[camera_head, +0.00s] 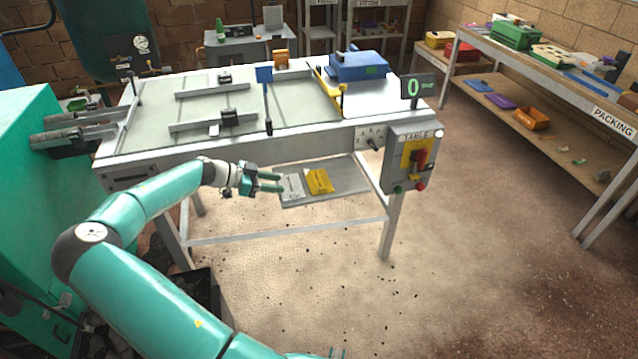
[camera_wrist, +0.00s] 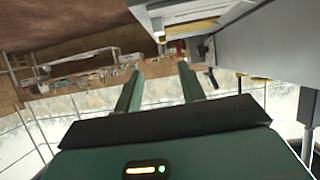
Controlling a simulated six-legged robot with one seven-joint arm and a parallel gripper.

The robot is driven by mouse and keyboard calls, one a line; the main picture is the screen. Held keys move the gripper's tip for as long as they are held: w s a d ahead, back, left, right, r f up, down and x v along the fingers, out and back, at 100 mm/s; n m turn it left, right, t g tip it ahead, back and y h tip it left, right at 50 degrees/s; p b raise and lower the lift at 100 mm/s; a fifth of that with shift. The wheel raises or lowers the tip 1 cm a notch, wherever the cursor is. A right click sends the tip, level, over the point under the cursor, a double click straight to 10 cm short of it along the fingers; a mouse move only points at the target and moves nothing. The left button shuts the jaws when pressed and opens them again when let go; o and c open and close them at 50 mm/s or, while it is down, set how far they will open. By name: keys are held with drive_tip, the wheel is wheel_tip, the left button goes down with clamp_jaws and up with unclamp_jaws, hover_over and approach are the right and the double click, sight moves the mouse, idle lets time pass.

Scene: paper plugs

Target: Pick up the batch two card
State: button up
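A white card (camera_head: 291,186) and a yellow card (camera_head: 319,181) lie side by side on a grey shelf (camera_head: 350,178) below the machine table. Their print is too small to read, so I cannot tell which is the batch two card. My gripper (camera_head: 272,182) is just left of the white card, with its fingers pointing right towards it. In the wrist view, the two green fingers (camera_wrist: 160,85) stand apart with nothing held between them. I cannot tell from the head view whether a finger touches the white card.
The machine table (camera_head: 230,142) overhangs the shelf. A control box (camera_head: 411,160) with a yellow panel hangs at its right front corner, and table legs (camera_head: 392,228) stand below. A packing bench (camera_head: 560,80) is at the right. The floor in front is open.

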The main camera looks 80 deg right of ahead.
approach(319, 188)
drive_tip(key=x, duration=0.3)
drive_tip(key=shift+s+d, duration=0.1)
drive_tip(key=shift+s, duration=0.05)
drive_tip(key=x, duration=0.5)
drive_tip(key=shift+f, duration=0.25)
clamp_jaws()
